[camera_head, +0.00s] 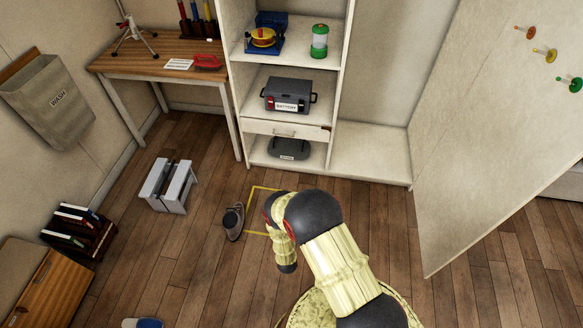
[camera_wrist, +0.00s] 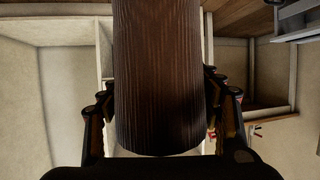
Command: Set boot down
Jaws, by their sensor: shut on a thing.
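In the wrist view, my gripper (camera_wrist: 162,112) is shut on a dark brown, finely ribbed thing, which I take to be the boot (camera_wrist: 158,75). It fills the middle between the two fingers; its full shape is cut off by the frame. A brown-and-grey shoe or boot (camera_head: 234,221) stands on the wooden floor, left of my arm. Beside it is a yellow outline (camera_head: 250,206) on the floor, partly covered by my arm.
A grey step stool (camera_head: 168,187) stands left of the floor boot. A white shelf unit (camera_head: 238,75) with a battery box (camera_head: 288,95) is behind. A book crate (camera_head: 78,232) and a blue slipper-like thing (camera_head: 143,323) lie at left. A slanted panel (camera_head: 490,120) stands at right.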

